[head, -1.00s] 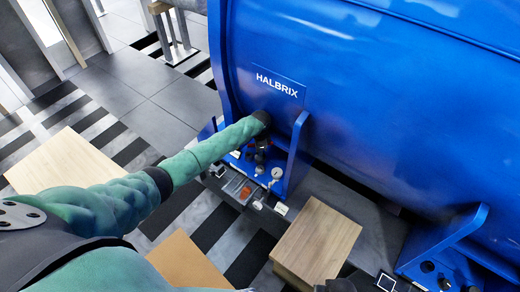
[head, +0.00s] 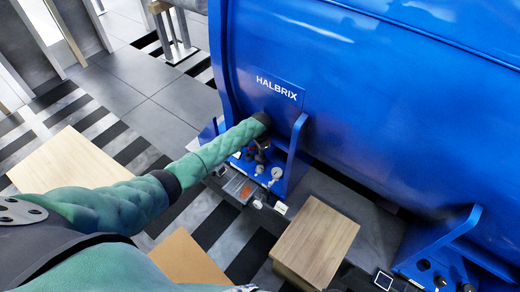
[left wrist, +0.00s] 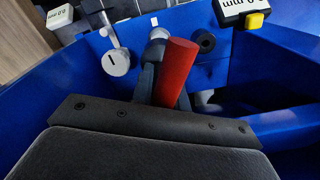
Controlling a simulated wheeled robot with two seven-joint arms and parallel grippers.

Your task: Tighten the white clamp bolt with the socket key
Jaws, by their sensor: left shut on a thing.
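My left gripper (head: 262,152) is low at the front of the blue machine, under the HALBRIX label. In the left wrist view its dark fingers (left wrist: 160,88) are shut on a red cylindrical handle (left wrist: 176,70), which I take for the socket key. The handle leans slightly, and its far end by the blue bracket is hidden. A pale round head (left wrist: 160,34) shows just behind it. My right gripper is not in view.
A black knob (left wrist: 205,42) is right of the handle. Open floor (head: 115,85) lies left.

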